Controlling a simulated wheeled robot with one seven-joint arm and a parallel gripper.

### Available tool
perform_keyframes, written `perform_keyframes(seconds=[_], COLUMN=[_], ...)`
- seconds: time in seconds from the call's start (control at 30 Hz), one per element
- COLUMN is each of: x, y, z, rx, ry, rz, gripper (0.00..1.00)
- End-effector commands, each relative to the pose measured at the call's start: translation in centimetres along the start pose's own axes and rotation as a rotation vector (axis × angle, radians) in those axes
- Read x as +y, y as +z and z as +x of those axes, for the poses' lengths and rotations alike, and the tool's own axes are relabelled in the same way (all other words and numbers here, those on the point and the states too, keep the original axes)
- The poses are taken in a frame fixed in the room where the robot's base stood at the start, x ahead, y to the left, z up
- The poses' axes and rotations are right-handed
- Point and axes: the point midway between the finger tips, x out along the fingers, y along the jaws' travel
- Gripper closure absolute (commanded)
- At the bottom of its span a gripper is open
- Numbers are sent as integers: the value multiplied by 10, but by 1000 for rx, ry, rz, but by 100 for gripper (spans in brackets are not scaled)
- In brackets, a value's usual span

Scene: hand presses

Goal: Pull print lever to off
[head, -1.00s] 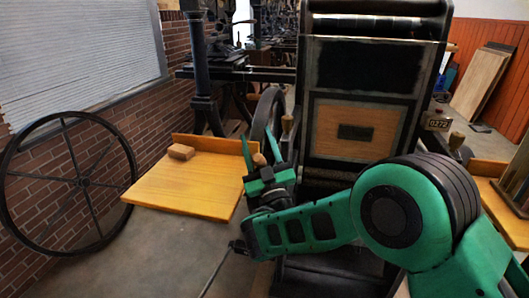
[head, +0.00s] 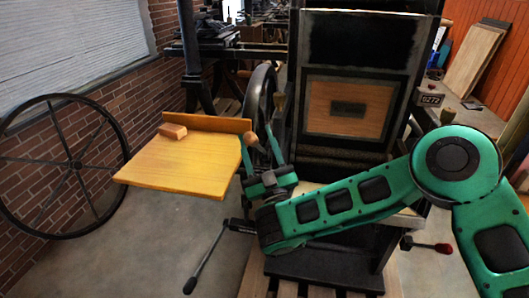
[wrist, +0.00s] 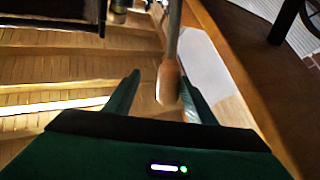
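A lever with a wooden handle (head: 251,138) stands beside the left side of the dark press (head: 365,45). In the wrist view the handle (wrist: 168,82) hangs from a grey rod and appears between the fingers, nearer the right one. My green gripper (head: 260,150) is at the handle in the head view. In the wrist view my gripper (wrist: 158,92) has its fingers apart, with a gap on the handle's left. Whether the right finger touches it I cannot tell. Which lever is the print lever is not marked.
A black lever (head: 205,258) reaches out low at the front. A red-knobbed lever (head: 443,248) is at the right. A large wheel (head: 75,165) stands by the brick wall.

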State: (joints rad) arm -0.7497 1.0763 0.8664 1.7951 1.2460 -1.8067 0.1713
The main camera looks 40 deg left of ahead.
Motion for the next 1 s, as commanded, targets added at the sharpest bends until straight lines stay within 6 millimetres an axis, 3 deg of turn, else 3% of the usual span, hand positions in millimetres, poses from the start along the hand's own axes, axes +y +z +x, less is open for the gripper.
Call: perform_keyframes(seconds=[0.3, 0.63, 0.67, 1.0], x=[2, 3, -4, -13], y=[1, 0, -12, -10], z=[-31, -33, -35, -46], rx=[-2, 0, 9, 12], ry=[3, 4, 0, -13], rz=[-1, -2, -12, -3], gripper=[54, 54, 54, 54])
